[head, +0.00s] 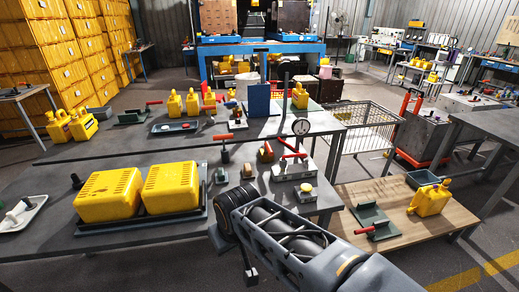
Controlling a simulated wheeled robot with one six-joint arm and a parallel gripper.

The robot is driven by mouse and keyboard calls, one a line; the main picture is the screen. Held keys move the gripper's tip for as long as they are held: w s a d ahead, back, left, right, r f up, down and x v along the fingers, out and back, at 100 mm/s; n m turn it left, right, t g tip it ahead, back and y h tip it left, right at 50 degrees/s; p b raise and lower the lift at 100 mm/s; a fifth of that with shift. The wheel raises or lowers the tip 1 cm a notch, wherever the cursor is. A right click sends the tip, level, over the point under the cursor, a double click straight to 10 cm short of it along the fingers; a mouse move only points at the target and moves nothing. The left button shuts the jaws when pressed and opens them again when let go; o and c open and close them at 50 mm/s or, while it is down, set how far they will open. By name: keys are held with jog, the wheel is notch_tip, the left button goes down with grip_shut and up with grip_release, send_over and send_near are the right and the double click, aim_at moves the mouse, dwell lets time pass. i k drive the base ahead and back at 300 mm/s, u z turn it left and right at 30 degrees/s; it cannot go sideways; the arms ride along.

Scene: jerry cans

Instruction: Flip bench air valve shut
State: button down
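A pale block (293,171) with red levers stands near the right end of the front bench. One red lever (287,145) slants down to the right, and a second red lever (294,156) lies nearly level just below it. A round white gauge (301,127) stands upright behind them. This looks like the bench air valve, but I cannot tell which lever is the valve's or whether it is open. My arm crosses the lower middle, in front of and below the block, apart from the levers. A small dark part under it may be my gripper (250,272); its fingers cannot be made out.
A small box with a yellow button (306,192) sits before the valve block. A wooden low table (395,215) is at right.

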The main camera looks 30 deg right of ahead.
aim_at(267, 148)
jog(key=i, duration=0.9)
